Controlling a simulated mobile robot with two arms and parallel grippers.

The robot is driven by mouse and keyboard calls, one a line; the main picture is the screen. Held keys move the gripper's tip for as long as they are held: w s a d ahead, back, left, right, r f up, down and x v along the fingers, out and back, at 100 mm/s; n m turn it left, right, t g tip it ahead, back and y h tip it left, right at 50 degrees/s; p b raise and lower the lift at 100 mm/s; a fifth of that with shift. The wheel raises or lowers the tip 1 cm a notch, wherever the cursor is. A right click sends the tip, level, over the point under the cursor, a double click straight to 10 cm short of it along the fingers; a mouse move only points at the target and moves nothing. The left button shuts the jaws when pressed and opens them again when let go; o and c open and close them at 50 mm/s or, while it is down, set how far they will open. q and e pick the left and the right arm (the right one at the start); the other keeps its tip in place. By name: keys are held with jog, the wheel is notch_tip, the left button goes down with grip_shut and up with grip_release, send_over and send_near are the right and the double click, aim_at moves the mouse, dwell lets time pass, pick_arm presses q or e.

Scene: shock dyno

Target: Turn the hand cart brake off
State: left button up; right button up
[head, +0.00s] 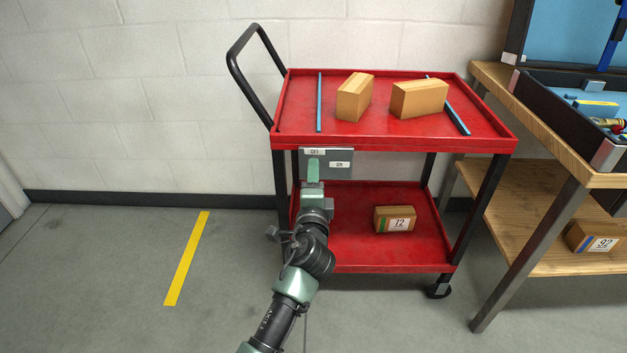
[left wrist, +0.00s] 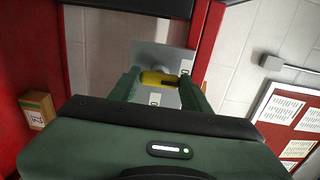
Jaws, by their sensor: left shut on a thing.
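The red hand cart (head: 390,145) stands against the wall. A grey brake plate (head: 341,171) sits under the left part of its top tray's front edge, with an OFF label (head: 314,152) at the upper left and an ON label (head: 339,164) to the right. My left gripper (head: 313,166) is at the plate's left part, below the OFF label. In the left wrist view the yellow brake handle (left wrist: 158,79) lies between the two green fingers, which are shut on it. The gripper hides the handle in the head view. My right gripper is not in view.
Two cartons (head: 355,97) and two blue rods lie on the cart's top tray; a carton marked 12 (head: 395,219) is on its lower shelf. A wooden workbench (head: 550,130) stands close at the right. The floor to the left, with a yellow stripe (head: 187,258), is clear.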

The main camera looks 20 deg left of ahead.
pick_arm(q)
jog(key=shift+f, duration=0.1)
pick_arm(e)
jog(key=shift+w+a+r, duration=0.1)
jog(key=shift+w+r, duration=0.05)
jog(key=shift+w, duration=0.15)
pick_arm(q)
jog(key=o, duration=1.4)
jog(key=shift+c, duration=0.2)
jog(key=v, duration=0.7)
jog(key=shift+s+p, duration=0.4)
jog(key=shift+p, duration=0.05)
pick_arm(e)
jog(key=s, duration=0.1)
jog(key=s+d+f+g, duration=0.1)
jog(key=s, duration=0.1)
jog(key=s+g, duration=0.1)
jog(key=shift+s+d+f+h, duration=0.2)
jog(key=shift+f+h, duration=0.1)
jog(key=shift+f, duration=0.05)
pick_arm(q)
jog(key=shift+d, duration=0.15)
